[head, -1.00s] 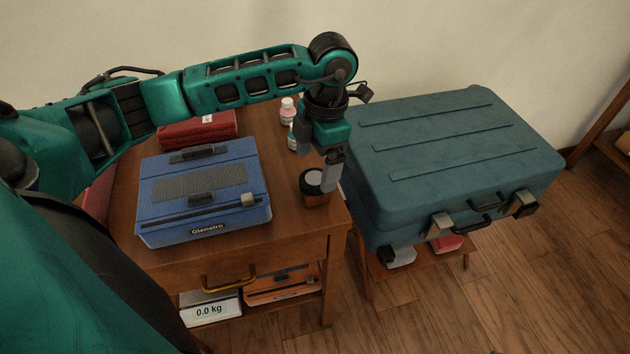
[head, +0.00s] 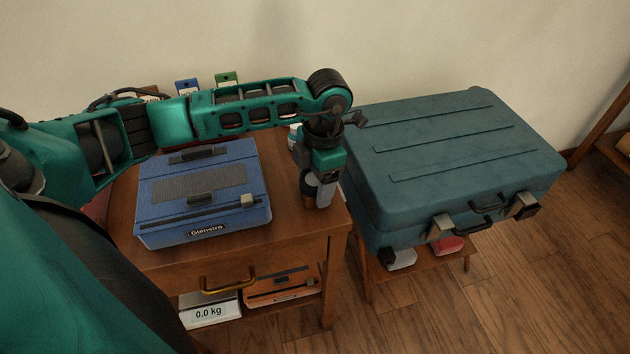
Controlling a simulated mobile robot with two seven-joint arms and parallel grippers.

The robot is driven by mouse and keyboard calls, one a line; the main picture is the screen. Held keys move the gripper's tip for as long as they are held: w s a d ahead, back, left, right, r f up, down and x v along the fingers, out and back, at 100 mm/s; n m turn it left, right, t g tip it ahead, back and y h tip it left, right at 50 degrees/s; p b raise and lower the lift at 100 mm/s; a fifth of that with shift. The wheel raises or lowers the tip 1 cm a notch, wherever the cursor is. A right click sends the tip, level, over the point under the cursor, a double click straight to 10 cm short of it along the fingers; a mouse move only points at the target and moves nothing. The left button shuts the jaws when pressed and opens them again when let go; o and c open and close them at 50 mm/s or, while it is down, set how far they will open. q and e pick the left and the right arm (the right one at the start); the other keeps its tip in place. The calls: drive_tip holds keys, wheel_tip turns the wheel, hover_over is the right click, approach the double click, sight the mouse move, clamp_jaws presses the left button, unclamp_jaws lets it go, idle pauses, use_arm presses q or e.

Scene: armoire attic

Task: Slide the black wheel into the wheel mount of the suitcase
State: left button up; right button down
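The teal suitcase (head: 455,145) lies flat on a low wooden stand at the right, its handle side facing me. A small black part (head: 387,256) shows at its lower left corner, perhaps a wheel or mount; I cannot tell which. My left gripper (head: 322,199) points down over the right end of the wooden cabinet top, in front of a small round dark-and-brown object (head: 308,197). It hides much of that object, and I cannot tell whether it touches it or whether its fingers are open. I cannot make out a loose black wheel for sure. My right gripper is out of view.
A blue toolbox (head: 203,195) stands on the wooden cabinet (head: 292,240), left of my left gripper. A scale reading 0.0 kg (head: 209,312) and an orange box (head: 283,287) sit on the shelf below. Wooden floor is open at the lower right.

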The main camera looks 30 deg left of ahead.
use_arm(q)
drive_tip(key=c, duration=0.7)
drive_tip(key=shift+r, duration=0.1)
